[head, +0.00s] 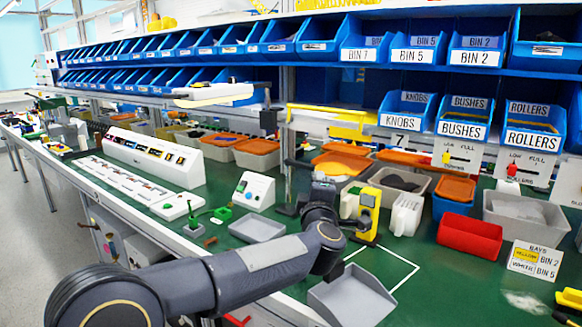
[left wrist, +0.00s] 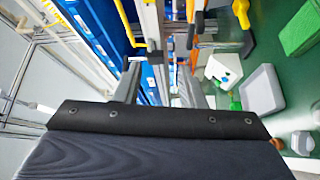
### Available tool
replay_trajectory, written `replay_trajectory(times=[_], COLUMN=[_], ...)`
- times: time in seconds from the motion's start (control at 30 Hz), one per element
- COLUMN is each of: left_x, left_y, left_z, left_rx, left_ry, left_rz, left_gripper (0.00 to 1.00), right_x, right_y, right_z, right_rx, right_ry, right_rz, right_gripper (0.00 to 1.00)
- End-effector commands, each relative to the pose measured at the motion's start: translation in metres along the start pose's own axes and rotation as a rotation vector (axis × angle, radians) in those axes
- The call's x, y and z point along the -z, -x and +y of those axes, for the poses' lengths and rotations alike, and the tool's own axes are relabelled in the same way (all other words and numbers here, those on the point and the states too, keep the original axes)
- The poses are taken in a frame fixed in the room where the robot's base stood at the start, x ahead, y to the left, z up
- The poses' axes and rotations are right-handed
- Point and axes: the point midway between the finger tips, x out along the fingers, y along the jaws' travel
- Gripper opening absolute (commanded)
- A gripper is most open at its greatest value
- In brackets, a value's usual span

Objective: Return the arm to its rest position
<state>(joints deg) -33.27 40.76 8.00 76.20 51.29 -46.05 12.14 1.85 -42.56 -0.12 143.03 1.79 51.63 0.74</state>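My left arm (head: 250,262) comes in from the lower left, bends at a dark joint, and rises to the wrist above the green bench. My left gripper (head: 288,187) points left, its two dark fingers apart with nothing visible between them. In the left wrist view the fingers (left wrist: 163,80) also stand apart and empty. A white sloped control box (head: 252,191) with a green button and a dark knob stands just left of the gripper, apart from it. The same box shows right of the fingers in the left wrist view (left wrist: 223,70). My right gripper is not in view.
A yellow device (head: 368,208) stands close right of my wrist. A grey tray (head: 257,228) lies below the gripper, and a grey scoop-like bin (head: 350,298) is near the front. A red bin (head: 469,236) is at right. Shelves with blue bins (head: 463,118) rise behind.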

Motion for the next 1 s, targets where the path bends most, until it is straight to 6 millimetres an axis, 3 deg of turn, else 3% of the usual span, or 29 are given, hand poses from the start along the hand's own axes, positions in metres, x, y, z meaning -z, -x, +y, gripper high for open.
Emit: replay_trajectory(times=[0.17, 0.27, 0.33, 0.5, 0.7, 1.0], left_x=[0.054, 0.092, 0.118, 0.168, 0.197, 0.207], left_y=[0.023, 0.054, 0.086, 0.185, 0.3, 0.409], left_z=[0.019, 0.018, 0.007, -0.047, -0.124, -0.198], left_rx=[-0.024, -0.013, 0.014, 0.149, 0.356, 0.583], left_ry=[-0.128, -0.245, -0.345, -0.569, -0.737, -0.824], left_rz=[-0.132, -0.238, -0.322, -0.52, -0.709, -0.877], left_gripper=[0.36, 0.36, 0.36, 0.36, 0.36, 0.36], right_x=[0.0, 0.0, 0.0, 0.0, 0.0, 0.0], right_y=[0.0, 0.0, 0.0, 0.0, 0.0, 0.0], right_z=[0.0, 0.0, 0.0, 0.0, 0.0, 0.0], right_rx=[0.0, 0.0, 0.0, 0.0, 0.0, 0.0], right_ry=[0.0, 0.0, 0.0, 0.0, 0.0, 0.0], right_rz=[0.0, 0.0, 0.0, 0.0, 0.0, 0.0], right_gripper=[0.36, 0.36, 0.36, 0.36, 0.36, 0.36])
